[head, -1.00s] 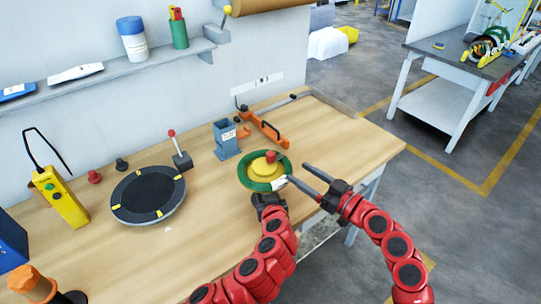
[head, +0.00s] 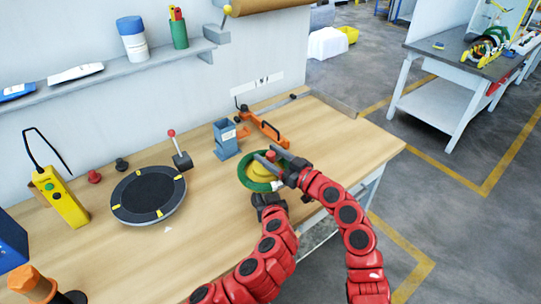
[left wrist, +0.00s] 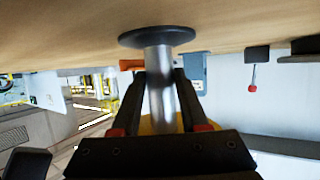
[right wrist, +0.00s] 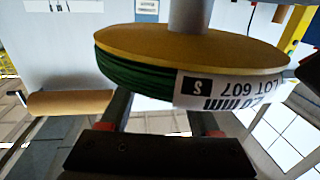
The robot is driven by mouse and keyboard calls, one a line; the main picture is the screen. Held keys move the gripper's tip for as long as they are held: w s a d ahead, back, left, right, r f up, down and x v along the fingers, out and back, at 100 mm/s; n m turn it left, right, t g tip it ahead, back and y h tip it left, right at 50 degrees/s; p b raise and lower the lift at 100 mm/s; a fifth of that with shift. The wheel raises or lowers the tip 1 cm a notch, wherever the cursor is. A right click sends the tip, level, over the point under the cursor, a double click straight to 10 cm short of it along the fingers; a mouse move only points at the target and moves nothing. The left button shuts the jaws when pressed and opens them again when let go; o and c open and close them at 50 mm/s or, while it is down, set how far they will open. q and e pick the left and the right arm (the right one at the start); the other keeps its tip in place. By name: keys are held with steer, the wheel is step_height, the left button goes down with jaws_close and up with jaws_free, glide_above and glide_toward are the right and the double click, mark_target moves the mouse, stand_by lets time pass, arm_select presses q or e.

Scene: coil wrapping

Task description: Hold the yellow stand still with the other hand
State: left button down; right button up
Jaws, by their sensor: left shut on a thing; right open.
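The yellow stand (head: 258,172) is on the bench near its front right edge, with a green coil (head: 245,182) around it and a red knob on top. In the left wrist view a metal post (left wrist: 159,85) rises from a dark round base (left wrist: 157,37). My left gripper (head: 268,200) is low at the stand's front and shut on that post. My right gripper (head: 269,156) is open over the stand's top. In the right wrist view the yellow disc (right wrist: 190,45) and green coil (right wrist: 135,78) with a white label (right wrist: 225,90) hide its fingertips.
Left on the bench are a black turntable (head: 148,194), a red-knobbed lever (head: 180,155) and a yellow control box (head: 60,195). A blue holder (head: 226,138) and an orange tool (head: 262,128) stand close behind the stand. The bench's right end (head: 365,145) is clear.

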jaws_close()
steer(key=shift+f+g, duration=0.15)
steer(key=shift+g, duration=0.15)
